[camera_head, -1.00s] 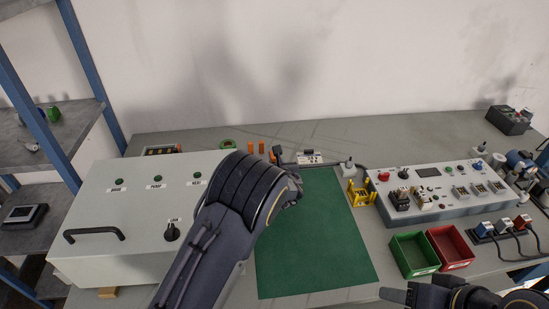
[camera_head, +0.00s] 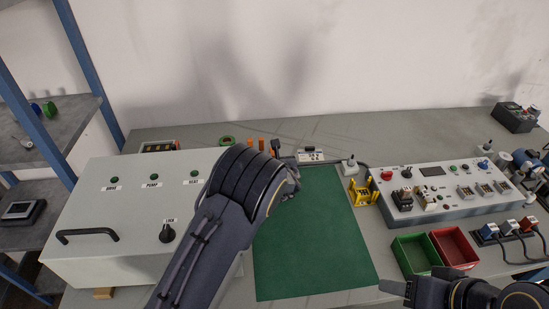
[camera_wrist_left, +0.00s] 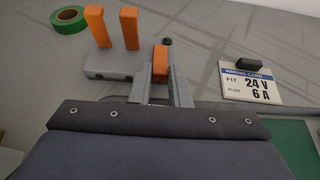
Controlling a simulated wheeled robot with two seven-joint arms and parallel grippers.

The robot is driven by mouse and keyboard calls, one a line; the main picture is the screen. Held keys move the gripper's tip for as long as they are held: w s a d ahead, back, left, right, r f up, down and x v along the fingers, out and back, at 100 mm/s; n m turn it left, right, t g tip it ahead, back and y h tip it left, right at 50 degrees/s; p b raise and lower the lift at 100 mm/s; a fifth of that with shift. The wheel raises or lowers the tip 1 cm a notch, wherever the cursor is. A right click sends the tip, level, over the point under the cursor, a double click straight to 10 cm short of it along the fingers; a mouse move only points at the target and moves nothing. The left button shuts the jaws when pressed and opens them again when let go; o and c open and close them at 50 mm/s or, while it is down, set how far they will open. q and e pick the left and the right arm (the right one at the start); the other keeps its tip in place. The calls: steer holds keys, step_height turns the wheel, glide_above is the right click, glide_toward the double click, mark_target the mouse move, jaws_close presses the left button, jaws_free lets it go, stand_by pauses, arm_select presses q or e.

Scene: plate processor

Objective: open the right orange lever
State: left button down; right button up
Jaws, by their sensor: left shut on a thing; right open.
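Three orange levers stand on a small grey block (camera_wrist_left: 110,66) at the back of the bench. The left lever (camera_wrist_left: 97,26) and middle lever (camera_wrist_left: 130,28) rise upright in the left wrist view. The right orange lever (camera_wrist_left: 161,62) sits between the fingers of my left gripper (camera_wrist_left: 160,84), which is shut on it. Its top shows lower in that picture than the other two. In the head view my left forearm hides most of the block and that grip. My right gripper (camera_head: 393,289) is open and empty at the bottom right, partly cut off by the picture edge.
A wiring card (camera_wrist_left: 251,84) lies right of the levers and green tape (camera_wrist_left: 69,21) lies left. A grey-white box (camera_head: 100,210) stands left. A green mat (camera_head: 315,240), yellow rack (camera_head: 364,192), bins (camera_head: 413,252) and a control panel (camera_head: 445,205) occupy the right.

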mark_target(274, 155)
arm_select(q)
steer(key=shift+w+a+r+g+h+p, duration=0.15)
steer(key=shift+r+g+p, duration=0.4)
steer(key=shift+p, duration=1.6)
steer(key=shift+w+d+r+g+h+p, duration=0.15)
steer(key=shift+r+g+p, duration=0.45)
steer(key=shift+p, duration=1.55)
steer(key=shift+w+a+r+g+h+p, duration=0.15)
steer(key=shift+r+g+p, duration=0.4)
steer(key=shift+p, duration=1.6)
steer(key=shift+w+f+g+p, duration=0.2)
steer(key=shift+w+g+p, duration=0.15)
steer(key=shift+g, duration=0.25)
steer(key=shift+w+r+g+h, duration=0.15)
steer(key=shift+w+r+g, duration=0.05)
steer(key=shift+g, duration=0.35)
steer(key=shift+w+r+g+h, duration=0.1)
steer(key=shift+w+r+g, duration=0.05)
steer(key=shift+g, duration=0.4)
steer(key=shift+r, duration=0.1)
steer(key=c, duration=1.4)
jaws_free()
steer(key=shift+o, duration=0.2)
steer(key=b+v, duration=0.2)
steer(key=v, duration=0.5)
steer(key=shift+r, duration=0.3)
